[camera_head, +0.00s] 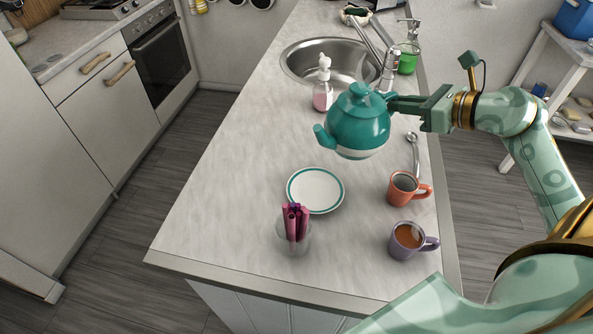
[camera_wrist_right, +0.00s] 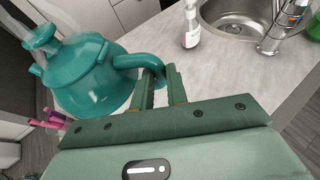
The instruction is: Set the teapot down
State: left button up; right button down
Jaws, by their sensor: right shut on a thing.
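A teal teapot (camera_head: 358,124) with a pale base band is in the head view, over the counter in front of the sink. My right gripper (camera_head: 392,103) is shut on its handle, on the teapot's right side. In the right wrist view the teapot (camera_wrist_right: 95,80) is at the left, and the gripper fingers (camera_wrist_right: 164,88) close on the handle loop. The teapot looks raised above the counter (camera_head: 230,215); its exact height is hard to tell. A white plate with a teal ring (camera_head: 315,190) lies on the counter nearer me. My left gripper is not in view.
An orange mug (camera_head: 402,188) and a purple mug with brown drink (camera_head: 406,238) stand at the right edge. A spoon (camera_head: 414,155) lies there too. A glass with pink sticks (camera_head: 295,228) stands below the plate. A soap bottle (camera_head: 323,88) stands by the sink (camera_head: 300,62). The left counter is clear.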

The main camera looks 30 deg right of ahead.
jog(key=shift+w+d+f+b, duration=0.6)
jog(key=shift+w+d+f, duration=0.4)
jog(key=shift+w+f, duration=1)
jog(key=shift+w+d+f+b, duration=0.6)
jog(key=shift+w+d+f, duration=0.35)
jog(key=shift+w+f, duration=1.05)
jog(key=shift+w+d+f+b, duration=0.6)
jog(key=shift+w+d+f, duration=0.4)
jog(key=shift+w+f, duration=0.95)
jog(key=shift+f, duration=0.1)
jog(key=c, duration=1.4)
grip_release()
